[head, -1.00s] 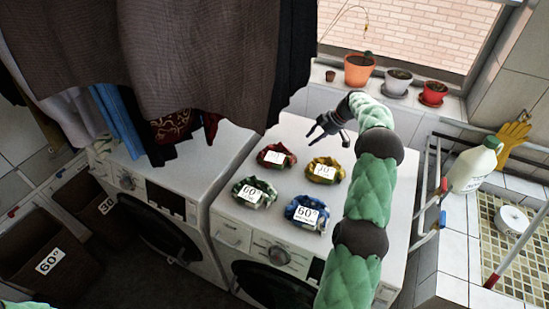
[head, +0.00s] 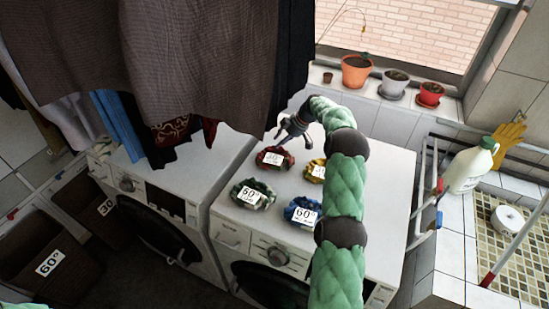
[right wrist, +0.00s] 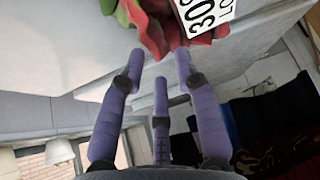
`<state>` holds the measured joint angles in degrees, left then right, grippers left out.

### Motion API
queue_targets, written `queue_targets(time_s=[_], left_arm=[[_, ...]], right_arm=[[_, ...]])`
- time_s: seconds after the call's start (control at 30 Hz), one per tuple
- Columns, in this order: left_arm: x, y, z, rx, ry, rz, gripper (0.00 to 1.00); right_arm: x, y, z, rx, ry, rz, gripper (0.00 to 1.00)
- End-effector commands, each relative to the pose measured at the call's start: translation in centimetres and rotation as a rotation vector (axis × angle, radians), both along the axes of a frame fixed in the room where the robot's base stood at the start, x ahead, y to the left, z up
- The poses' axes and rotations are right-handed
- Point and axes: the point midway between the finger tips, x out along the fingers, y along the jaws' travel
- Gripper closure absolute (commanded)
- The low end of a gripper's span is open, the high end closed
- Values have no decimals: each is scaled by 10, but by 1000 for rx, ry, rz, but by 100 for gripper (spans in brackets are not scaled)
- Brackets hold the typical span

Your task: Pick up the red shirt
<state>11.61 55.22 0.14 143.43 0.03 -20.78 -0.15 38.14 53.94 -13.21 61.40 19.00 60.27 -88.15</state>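The red shirt (head: 288,159) is a crumpled bundle with a white "30°" tag, lying on the white right-hand washing machine, back left of the bundles there. In the right wrist view the red shirt (right wrist: 150,34) and its tag fill the top middle, just beyond the fingertips. My right gripper (head: 287,130) is behind and slightly above the red shirt in the head view. Its purple fingers are spread, with nothing between them, in the right wrist view (right wrist: 160,65). They appear apart from the shirt. My left gripper is out of view.
Green (head: 253,201), blue (head: 291,217) and yellow (head: 315,166) tagged bundles lie close by on the same machine. Dark clothes (head: 205,60) hang just left of my right gripper. Flower pots (head: 356,72) line the window sill; a white bottle (head: 468,172) stands at right.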

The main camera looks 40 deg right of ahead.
Motion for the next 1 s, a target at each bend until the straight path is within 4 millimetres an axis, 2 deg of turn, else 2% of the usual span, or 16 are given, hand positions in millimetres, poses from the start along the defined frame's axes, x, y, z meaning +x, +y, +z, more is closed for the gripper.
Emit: queue_targets(time_s=[0.17, 0.43, 0.53, 0.57, 1.0], left_arm=[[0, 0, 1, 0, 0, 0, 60], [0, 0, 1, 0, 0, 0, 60], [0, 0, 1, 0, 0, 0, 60], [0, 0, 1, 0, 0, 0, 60], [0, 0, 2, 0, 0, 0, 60]], right_arm=[[8, 5, -13, -2, -1, 0, 67], [8, 6, -15, -2, -2, -1, 67], [8, 6, -15, -2, -1, 0, 96], [8, 6, -15, -2, -1, 0, 100], [8, 6, -12, -2, -3, -1, 100]])
